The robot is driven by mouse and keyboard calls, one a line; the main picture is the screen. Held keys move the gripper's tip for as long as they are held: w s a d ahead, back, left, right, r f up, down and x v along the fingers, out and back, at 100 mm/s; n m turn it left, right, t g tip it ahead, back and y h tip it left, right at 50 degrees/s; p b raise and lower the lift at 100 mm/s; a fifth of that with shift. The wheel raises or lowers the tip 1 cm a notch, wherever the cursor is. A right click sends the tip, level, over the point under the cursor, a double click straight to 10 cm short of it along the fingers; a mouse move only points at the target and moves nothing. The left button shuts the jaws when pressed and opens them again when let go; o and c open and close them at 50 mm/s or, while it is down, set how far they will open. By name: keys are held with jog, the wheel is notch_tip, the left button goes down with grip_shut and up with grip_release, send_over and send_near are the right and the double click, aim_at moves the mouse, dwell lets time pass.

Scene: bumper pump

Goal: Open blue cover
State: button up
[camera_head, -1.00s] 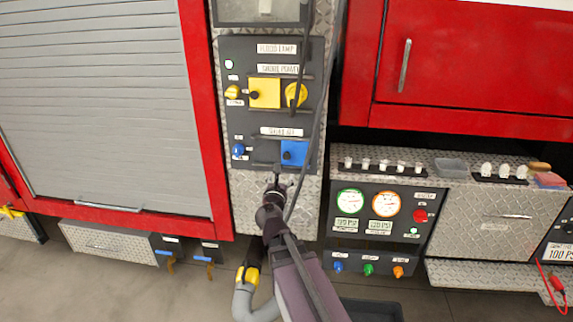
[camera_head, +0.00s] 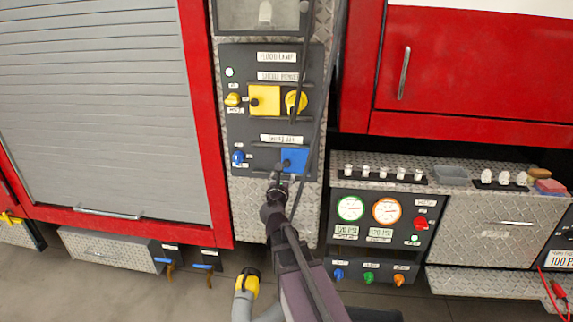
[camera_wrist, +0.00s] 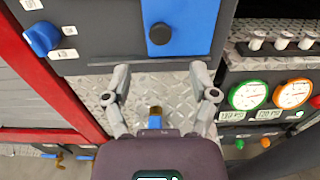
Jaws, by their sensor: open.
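The blue cover (camera_head: 296,160) is a flat square on the lower part of the dark panel, and it looks shut. It also shows at the top of the wrist view (camera_wrist: 185,28), with a round dark knob (camera_wrist: 159,34) on it. My gripper (camera_head: 279,172) is at the cover's lower left edge in the head view. In the wrist view my gripper's two fingers (camera_wrist: 160,82) are spread apart below the knob, with nothing between them. Whether a fingertip touches the panel I cannot tell.
A blue switch (camera_wrist: 43,39) sits left of the cover. A yellow cover (camera_head: 264,99) and yellow rotary knob (camera_head: 296,102) are above. A dark cable (camera_head: 318,120) hangs along the panel's right side. Gauges (camera_head: 386,211) stand at the right.

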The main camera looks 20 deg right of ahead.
aim_at(286, 164)
jog(key=x, duration=0.9)
jog(key=shift+c, duration=0.2)
grip_shut()
